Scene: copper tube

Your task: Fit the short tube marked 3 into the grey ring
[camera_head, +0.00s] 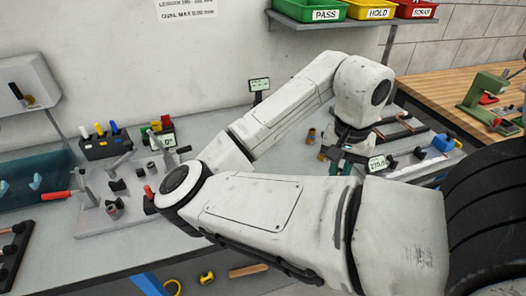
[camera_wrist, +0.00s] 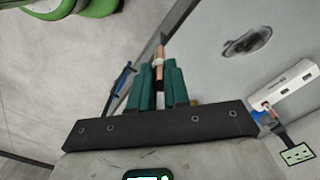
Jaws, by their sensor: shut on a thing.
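My gripper (camera_wrist: 160,85) has its two green fingers closed on a thin copper tube (camera_wrist: 160,54), which sticks out beyond the fingertips. A pale band or label shows on the tube, but I cannot read a number. In the head view my gripper (camera_head: 345,163) is at the right of the bench, mostly hidden by my own arm. A small grey cylinder, perhaps the grey ring (camera_head: 113,208), stands on the fixture plate at the left. I cannot tell for certain which part is the ring.
The pale fixture plate (camera_head: 95,226) carries red-handled clamps. A dark tool block (camera_head: 105,145) stands behind it. Bins (camera_head: 312,10) hang above. A wooden bench (camera_head: 450,90) is at the right.

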